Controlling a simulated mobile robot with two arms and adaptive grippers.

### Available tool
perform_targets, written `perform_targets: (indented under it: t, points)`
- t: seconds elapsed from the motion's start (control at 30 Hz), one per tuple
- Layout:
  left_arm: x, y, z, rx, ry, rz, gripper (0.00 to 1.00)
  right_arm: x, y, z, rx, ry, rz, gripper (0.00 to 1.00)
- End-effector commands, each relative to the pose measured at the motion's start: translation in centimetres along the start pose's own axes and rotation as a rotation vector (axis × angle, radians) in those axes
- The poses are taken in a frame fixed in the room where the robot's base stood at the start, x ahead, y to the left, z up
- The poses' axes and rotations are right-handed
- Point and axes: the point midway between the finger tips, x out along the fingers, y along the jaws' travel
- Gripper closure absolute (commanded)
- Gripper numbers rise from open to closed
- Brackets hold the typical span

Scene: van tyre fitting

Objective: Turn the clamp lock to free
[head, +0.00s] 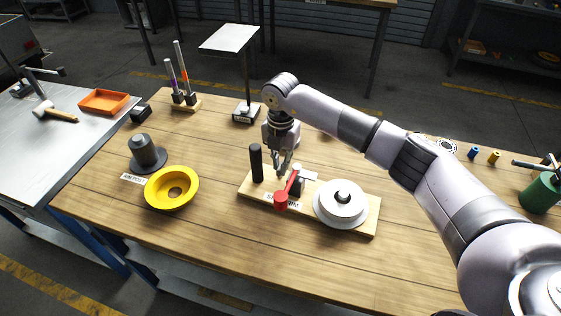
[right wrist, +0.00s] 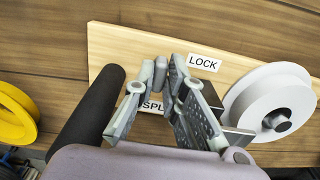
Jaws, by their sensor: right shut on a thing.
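The clamp lock on the wooden board (head: 368,219) shows a red lever (head: 287,192) with a round red end slanting toward the front. It stands beside a dark block with a pale metal plate (head: 308,175). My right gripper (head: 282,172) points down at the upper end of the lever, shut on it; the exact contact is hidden. In the right wrist view the fingers (right wrist: 171,66) are close together, with the LOCK label (right wrist: 203,63) beside them and another label partly covered. The red lever does not show there. My left gripper is not in view.
A black upright post (head: 256,163) and a white flanged disc (head: 341,202) flank the clamp on the board. A yellow ring (head: 171,188) and a dark grey stepped cylinder (head: 146,153) stand at the left. The table front is clear.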

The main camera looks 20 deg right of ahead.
Motion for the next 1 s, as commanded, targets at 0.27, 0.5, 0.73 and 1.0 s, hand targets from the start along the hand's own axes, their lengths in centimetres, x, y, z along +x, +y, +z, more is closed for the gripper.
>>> perform_targets:
  t: [0.27, 0.5, 0.73, 1.0]
  points:
    - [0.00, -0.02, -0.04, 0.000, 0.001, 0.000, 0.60, 0.03, -0.02, -0.03, 0.013, 0.001, 0.000, 1.00]
    - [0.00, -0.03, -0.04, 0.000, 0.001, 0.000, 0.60, 0.03, -0.01, -0.02, 0.011, 0.001, 0.000, 0.75]
    - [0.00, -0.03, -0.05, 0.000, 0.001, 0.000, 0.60, 0.02, 0.00, -0.02, 0.010, 0.001, 0.000, 0.68]
    - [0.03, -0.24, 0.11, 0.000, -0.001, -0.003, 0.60, 0.04, 0.02, -0.04, -0.029, 0.001, 0.000, 0.68]
